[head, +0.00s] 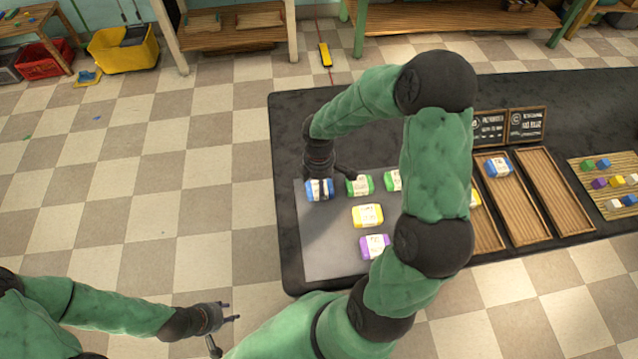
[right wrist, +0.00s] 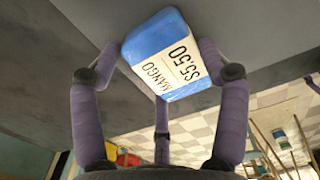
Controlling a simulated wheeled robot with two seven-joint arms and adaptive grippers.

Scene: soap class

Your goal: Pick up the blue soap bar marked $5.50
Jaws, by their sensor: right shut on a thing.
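A blue soap bar (head: 319,192) with a white label is at the upper left of the grey mat (head: 318,250). In the right wrist view the bar (right wrist: 168,55) reads "MANGO $5.50" and sits tilted between my fingers. My right gripper (head: 321,178) is shut on this bar from above. Its fingers also show around the bar in the right wrist view (right wrist: 162,75). I cannot tell whether the bar is clear of the mat. My left gripper (head: 232,312) is open and empty, low over the floor left of the table.
Green soap (head: 360,186), yellow soap (head: 367,215) and purple soap (head: 374,246) lie on the mat; another green bar (head: 393,180) is partly hidden by my arm. Wooden trays (head: 558,198) stand right, one holding a blue bar (head: 498,166). Two small signs (head: 526,125) stand behind them.

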